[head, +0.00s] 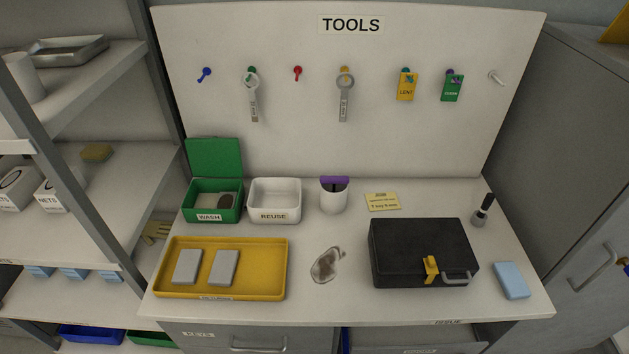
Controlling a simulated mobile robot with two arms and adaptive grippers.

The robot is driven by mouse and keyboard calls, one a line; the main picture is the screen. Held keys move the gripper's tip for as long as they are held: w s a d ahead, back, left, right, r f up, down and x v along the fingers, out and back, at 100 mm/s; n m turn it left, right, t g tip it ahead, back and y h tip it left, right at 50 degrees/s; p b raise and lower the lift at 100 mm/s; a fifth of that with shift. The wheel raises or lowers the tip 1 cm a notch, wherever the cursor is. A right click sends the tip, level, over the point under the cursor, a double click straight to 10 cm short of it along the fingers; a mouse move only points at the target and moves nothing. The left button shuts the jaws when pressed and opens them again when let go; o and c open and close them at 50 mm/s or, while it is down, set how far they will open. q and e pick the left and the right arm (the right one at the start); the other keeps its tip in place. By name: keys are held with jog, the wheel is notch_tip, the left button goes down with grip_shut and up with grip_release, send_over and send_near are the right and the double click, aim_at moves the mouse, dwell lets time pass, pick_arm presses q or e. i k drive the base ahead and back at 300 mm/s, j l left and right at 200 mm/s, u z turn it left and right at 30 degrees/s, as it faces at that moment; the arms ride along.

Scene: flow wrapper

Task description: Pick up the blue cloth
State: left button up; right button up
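A light blue folded cloth (511,280) lies flat at the right front of the white worktop (420,305), to the right of a black case. Several similar light blue folded pieces, such as one piece (73,273), lie on a lower shelf at the left. Neither of my grippers is in the head view. Nothing touches the cloth on the worktop.
A black case (415,245) with a yellow latch stands left of the cloth; a dark-handled brush (482,210) stands behind it. A yellow tray (263,270), green box (213,158), white bin (290,190) and cup (333,199) occupy the left and back.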

aim_at(510, 279)
jog(key=z, duration=1.3)
